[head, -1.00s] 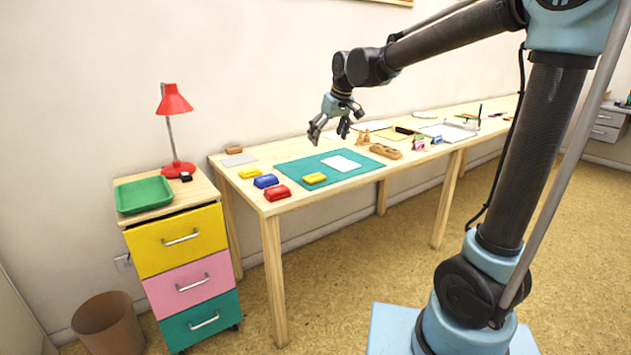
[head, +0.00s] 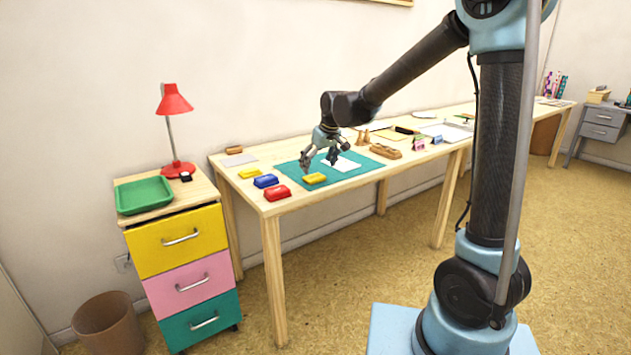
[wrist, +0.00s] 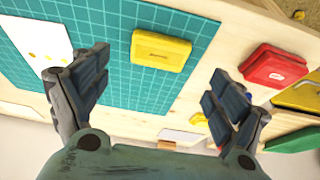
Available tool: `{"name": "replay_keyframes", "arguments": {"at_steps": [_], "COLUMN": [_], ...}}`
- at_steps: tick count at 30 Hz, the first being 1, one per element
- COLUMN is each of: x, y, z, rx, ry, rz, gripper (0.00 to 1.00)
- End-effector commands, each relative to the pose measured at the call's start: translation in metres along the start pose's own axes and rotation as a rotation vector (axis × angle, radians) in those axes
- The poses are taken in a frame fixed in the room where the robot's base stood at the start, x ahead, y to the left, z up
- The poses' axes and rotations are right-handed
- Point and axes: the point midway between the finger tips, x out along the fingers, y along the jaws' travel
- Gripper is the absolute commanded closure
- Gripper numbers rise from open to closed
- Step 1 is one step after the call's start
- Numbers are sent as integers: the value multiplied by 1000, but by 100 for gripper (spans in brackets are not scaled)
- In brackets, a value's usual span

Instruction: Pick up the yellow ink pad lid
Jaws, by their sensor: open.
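A yellow ink pad piece (head: 315,178), seemingly the lid, lies on the teal mat. It also shows in the wrist view (wrist: 160,49), at the upper middle, with a raised rectangular top. Another yellow pad piece (head: 249,172) lies on bare wood farther left; the wrist view shows only part of it. My gripper (head: 321,163) is open and empty above the mat, just behind the yellow piece in the head view. In the wrist view the piece lies roughly between the spread fingers, beyond their tips and not touched.
A blue pad (head: 266,181) and a red pad (head: 278,193) sit left of the mat. A white paper (head: 345,165) lies on the teal mat (head: 365,178). A wooden holder (head: 385,151) stands right. A green tray (head: 145,195) rests on the drawer cabinet.

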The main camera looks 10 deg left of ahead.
Motion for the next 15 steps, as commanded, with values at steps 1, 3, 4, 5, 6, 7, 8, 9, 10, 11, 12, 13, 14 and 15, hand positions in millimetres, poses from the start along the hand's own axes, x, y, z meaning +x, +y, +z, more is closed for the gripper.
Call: {"name": "replay_keyframes", "arguments": {"at_steps": [1, 3, 4, 5, 6, 7, 8, 9, 10, 11, 12, 13, 14, 15], "x": [2, 7, 11, 15, 20, 24, 28, 34, 37, 40, 43, 46, 48, 50], "y": [0, 0, 1, 1, 1, 2, 2, 2, 2, 2, 2, 2, 2, 2], "z": [0, 1, 1, 1, 2, 2, 2, 3, 2, 3, 3, 3, 3, 3], "rx": [0, 0, 0, 0, 0, 0, 0, 0, 0, 0, 0, 0, 0, 0], "ry": [0, 0, 0, 0, 0, 0, 0, 0, 0, 0, 0, 0, 0, 0], "rz": [0, 0, 0, 0, 0, 0, 0, 0, 0, 0, 0, 0, 0, 0], "gripper": [12, 12, 12, 12, 12, 12, 12, 12, 12, 12, 12, 12, 12, 12]}}
